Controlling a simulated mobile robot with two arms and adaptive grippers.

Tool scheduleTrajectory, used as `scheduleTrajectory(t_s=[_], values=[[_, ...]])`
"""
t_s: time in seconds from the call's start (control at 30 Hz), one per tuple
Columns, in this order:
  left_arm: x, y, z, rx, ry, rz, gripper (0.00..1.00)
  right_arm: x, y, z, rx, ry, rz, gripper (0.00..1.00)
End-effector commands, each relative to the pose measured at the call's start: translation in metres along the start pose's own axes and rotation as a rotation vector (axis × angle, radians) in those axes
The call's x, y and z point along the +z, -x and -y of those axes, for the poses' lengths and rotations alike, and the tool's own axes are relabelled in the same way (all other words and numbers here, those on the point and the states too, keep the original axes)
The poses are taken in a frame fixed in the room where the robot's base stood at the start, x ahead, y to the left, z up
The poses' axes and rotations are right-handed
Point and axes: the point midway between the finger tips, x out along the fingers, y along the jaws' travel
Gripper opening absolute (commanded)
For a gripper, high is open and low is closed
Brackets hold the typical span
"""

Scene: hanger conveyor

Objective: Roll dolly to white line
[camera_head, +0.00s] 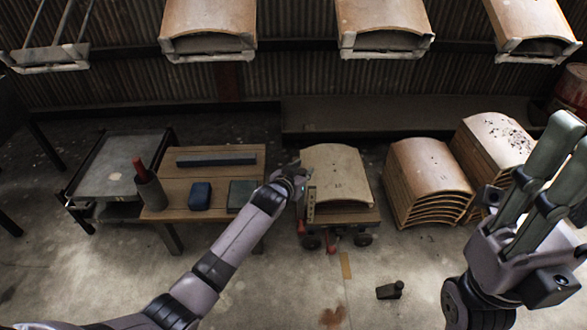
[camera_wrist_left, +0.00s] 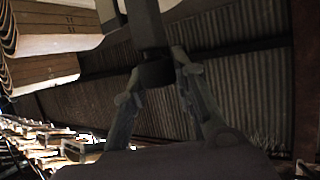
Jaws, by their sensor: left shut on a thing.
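The dolly (camera_head: 350,219) is a low wooden platform on small dark wheels with red parts at its front left. A curved plywood panel (camera_head: 337,175) lies on it. My left gripper (camera_head: 297,174) is at the dolly's left side, by the panel's edge. It is shut on a dark upright bar (camera_wrist_left: 146,22), apparently the dolly's handle; in the left wrist view the fingers (camera_wrist_left: 156,76) meet around its end. My right gripper (camera_head: 570,138) is raised at the right, empty, its fingers apart. I cannot make out a white line on the floor.
A wooden table (camera_head: 228,154) with a blue box stands left of the dolly. Stacks of curved panels (camera_head: 425,175) stand close on its right. A small dark object (camera_head: 390,290) and a tan strip (camera_head: 346,265) are on the floor in front. Carriers with panels (camera_head: 385,18) hang above.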

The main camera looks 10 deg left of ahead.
Motion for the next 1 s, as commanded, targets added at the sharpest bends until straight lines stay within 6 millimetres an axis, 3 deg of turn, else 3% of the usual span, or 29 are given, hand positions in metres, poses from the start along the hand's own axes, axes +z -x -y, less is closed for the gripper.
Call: scheduleTrajectory(t_s=[0.17, 0.2, 0.47, 0.83, 1.0], values=[[0.001, 0.0, 0.001, -0.001, 0.003, 0.0, 0.0, 0.0, 0.0, 0.0, -0.001, 0.0, -0.001, 0.32], [0.001, 0.0, 0.001, -0.001, 0.002, 0.0, 0.27, 0.0, 0.0, 0.0, -0.001, 0.0, -0.001, 0.32], [0.001, 0.0, 0.002, -0.002, 0.001, 0.001, 0.45, 0.0, 0.0, 0.0, -0.001, -0.001, 0.0, 0.32], [0.001, 0.003, 0.002, -0.002, 0.0, 0.001, 0.46, -0.001, -0.001, 0.0, 0.0, 0.0, -0.004, 0.32], [0.001, 0.019, 0.002, -0.002, 0.0, 0.0, 0.46, -0.001, -0.001, 0.0, 0.0, 0.0, -0.003, 0.32]])
